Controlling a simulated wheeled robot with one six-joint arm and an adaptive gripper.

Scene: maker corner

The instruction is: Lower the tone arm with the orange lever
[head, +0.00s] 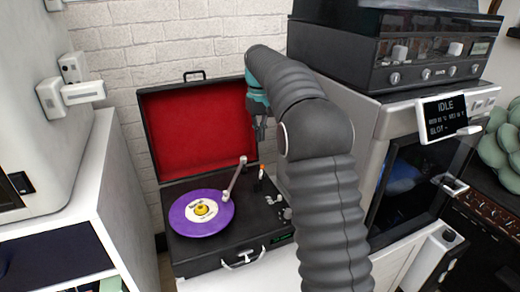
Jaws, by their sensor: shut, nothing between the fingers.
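A black suitcase record player (211,251) with a raised red-lined lid (205,125) stands open on a white surface. A purple record (180,218) with a pale label lies on its left part. The light tone arm (236,178) reaches over to the record's right edge; I cannot tell whether its tip touches the disc. The small orange lever (261,173) stands upright to the right of the tone arm. My gripper (260,138) is shut and empty, pointing down a little above the lever. My own arm hides part of the player's right side.
On the right stands a machine with a screen reading IDLE (444,116) and a dark window, with a black unit (420,62) on top. A white cabinet (75,205) is on the left. A white brick wall is behind the lid.

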